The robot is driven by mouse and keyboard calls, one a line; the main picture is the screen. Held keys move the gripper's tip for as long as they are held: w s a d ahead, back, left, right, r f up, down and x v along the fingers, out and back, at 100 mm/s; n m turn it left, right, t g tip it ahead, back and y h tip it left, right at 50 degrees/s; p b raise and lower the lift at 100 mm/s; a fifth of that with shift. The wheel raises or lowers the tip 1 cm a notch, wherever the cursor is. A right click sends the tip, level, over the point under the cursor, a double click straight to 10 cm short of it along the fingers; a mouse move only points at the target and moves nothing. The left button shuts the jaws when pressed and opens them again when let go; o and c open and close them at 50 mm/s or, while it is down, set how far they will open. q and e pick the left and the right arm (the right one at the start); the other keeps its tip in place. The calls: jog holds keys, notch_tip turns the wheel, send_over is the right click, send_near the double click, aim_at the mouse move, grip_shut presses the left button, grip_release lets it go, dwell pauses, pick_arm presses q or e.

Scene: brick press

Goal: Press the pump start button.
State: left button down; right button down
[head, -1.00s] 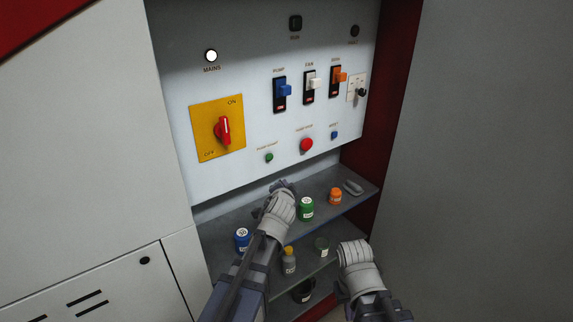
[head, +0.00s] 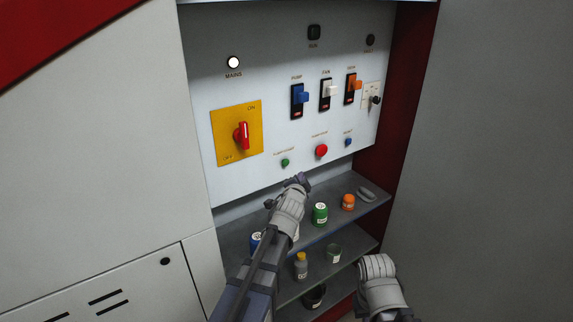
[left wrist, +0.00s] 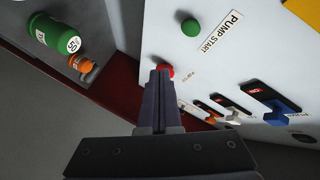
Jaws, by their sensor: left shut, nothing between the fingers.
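The green pump start button (head: 285,163) is on the lower part of the white panel (head: 225,184), left of the red pump stop button (head: 321,151). In the left wrist view the green button (left wrist: 191,27) shows beside its PUMP START label (left wrist: 220,34). My left gripper (head: 301,179) is shut and empty, just below and to the right of the green button in the head view, apart from it. In the left wrist view its shut fingers (left wrist: 162,72) partly cover the red button (left wrist: 170,72). Of my right arm, only the wrist part shows, low in the head view; its fingers are hidden.
A yellow plate with a red rotary switch (head: 241,135) is left on the panel. Blue (head: 301,95), white (head: 330,90) and orange (head: 355,84) switches sit above the buttons. Shelves below hold a green jar (head: 320,214), an orange jar (head: 348,202) and other containers.

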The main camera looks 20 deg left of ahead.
aim_at(289, 164)
pick_arm(q)
jog(key=shift+w+a, duration=0.9)
jog(key=shift+a, duration=0.25)
jog(key=shift+w+a, duration=0.9)
jog(key=shift+a, duration=0.25)
jog(key=shift+w+a, duration=0.1)
dwell(0.4)
jog(key=shift+w+a, duration=0.15)
jog(key=shift+a, duration=0.05)
jog(key=shift+w+a, duration=0.3)
jog(key=shift+a, duration=0.15)
dwell(0.8)
jog(key=shift+s+d, duration=0.1)
jog(key=shift+d, duration=0.05)
jog(key=shift+s+d, duration=0.5)
jog(key=shift+d, duration=0.1)
jog(key=shift+d, duration=0.1)
jog(key=s+d, duration=0.1)
jog(key=d, duration=0.1)
jog(key=s+d, duration=0.1)
jog(key=s, duration=0.1)
jog(key=shift+d, duration=0.4)
